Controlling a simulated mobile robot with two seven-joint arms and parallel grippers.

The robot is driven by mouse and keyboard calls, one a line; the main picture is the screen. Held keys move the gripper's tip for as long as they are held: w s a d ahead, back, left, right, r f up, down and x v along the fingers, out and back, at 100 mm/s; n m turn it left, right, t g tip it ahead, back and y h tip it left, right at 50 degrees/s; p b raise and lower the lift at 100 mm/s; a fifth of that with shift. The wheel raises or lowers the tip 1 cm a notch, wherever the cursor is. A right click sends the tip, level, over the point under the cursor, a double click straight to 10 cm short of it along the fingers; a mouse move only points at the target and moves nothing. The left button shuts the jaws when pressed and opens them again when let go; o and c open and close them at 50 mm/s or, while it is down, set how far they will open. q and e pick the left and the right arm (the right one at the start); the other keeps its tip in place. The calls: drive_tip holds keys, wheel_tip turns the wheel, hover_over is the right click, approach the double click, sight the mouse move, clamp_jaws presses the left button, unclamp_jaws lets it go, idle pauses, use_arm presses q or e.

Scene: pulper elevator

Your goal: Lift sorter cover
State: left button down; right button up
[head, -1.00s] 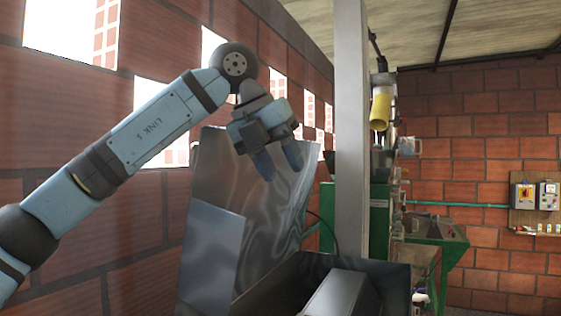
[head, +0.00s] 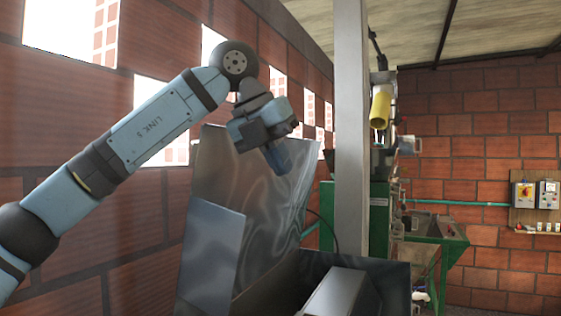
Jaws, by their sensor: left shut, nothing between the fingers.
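A large shiny metal sheet (head: 255,190), which looks like the sorter cover, stands steeply tilted against the brick wall side, behind a dark metal trough (head: 385,280). A smaller flat metal panel (head: 210,262) stands in front of its lower left part. My left gripper (head: 281,168) is in front of the sheet's upper part, pointing down, with its fingers together and nothing between them. Whether the fingers touch the sheet cannot be told. My right gripper is out of view.
A pale vertical post (head: 351,130) rises just right of the sheet. Beyond it stands a green machine (head: 375,215) with a yellow cylinder (head: 380,110) above. Electrical boxes (head: 536,195) hang on the far brick wall. A grey block (head: 337,292) lies in the trough.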

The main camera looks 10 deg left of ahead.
use_arm(q)
drive_tip(key=shift+f, duration=0.15)
idle(0.5)
drive_tip(key=c, duration=1.1)
unclamp_jaws()
